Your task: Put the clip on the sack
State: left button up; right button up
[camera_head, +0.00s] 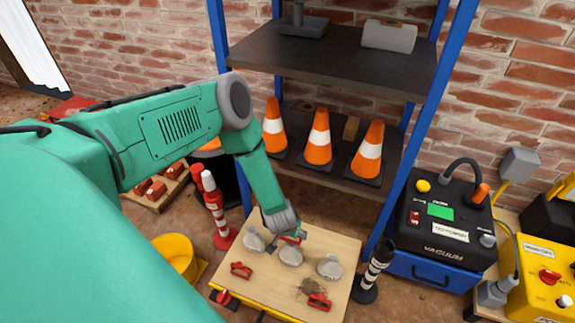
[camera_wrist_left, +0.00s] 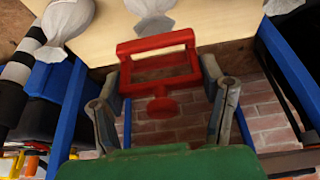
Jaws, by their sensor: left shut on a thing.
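My left gripper (camera_head: 290,234) is shut on a red clip (camera_head: 293,240) and holds it over the wooden table. In the left wrist view the red clip (camera_wrist_left: 158,104) is a frame with a round knob, held between the fingertips (camera_wrist_left: 160,72). Three grey tied sacks stand in a row on the table: a left sack (camera_head: 254,241), a middle sack (camera_head: 290,256) and a right sack (camera_head: 330,267). The gripper is just above and behind the middle sack; contact cannot be told. More red clips lie on the table, at its left (camera_head: 240,270) and front right (camera_head: 319,302). My right gripper is out of view.
The table (camera_head: 272,287) also bears a brown patch (camera_head: 313,286). A blue-framed shelf (camera_head: 330,60) with orange cones (camera_head: 318,139) rises behind it. A red-and-white post (camera_head: 216,209) stands left, a black-and-white post (camera_head: 372,271) right, and a vacuum (camera_head: 445,222) beyond.

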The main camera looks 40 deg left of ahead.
pick_arm(q)
jog(key=shift+f+b, duration=2.55)
jog(key=shift+f, duration=0.6)
jog(key=shift+r, duration=0.1)
jog(key=shift+f, duration=0.2)
jog(key=o, duration=1.3)
jog(key=shift+r, duration=0.1)
